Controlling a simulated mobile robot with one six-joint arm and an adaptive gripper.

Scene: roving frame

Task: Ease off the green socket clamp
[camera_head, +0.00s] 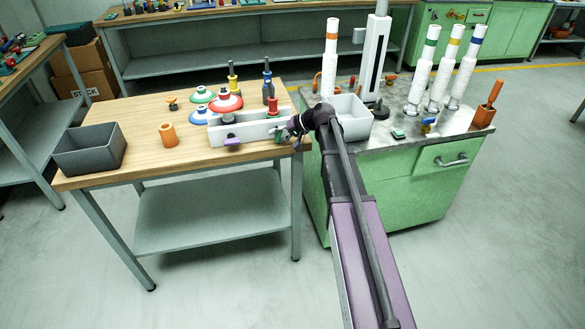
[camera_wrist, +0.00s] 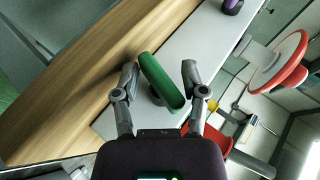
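The green clamp (camera_wrist: 162,82) is a rounded green bar or lever at the side of the long white block (camera_wrist: 188,45). In the head view, the green clamp (camera_head: 280,135) shows at the right end of the white block (camera_head: 248,142), partly hidden by my gripper (camera_head: 296,130). In the wrist view, my gripper (camera_wrist: 160,72) is open, with one finger on each side of the green clamp. Gaps seem to show between the fingers and the clamp; I cannot tell whether either touches. A purple clamp (camera_head: 233,142) sits farther left on the same block.
Red (camera_head: 226,102), green (camera_head: 203,95) and blue (camera_head: 198,116) discs are near the block. A red-topped peg (camera_head: 273,105) stands close behind the clamp. A pale bin (camera_head: 350,118) is to the right. An orange cylinder (camera_head: 168,135) and grey bin (camera_head: 90,150) are left.

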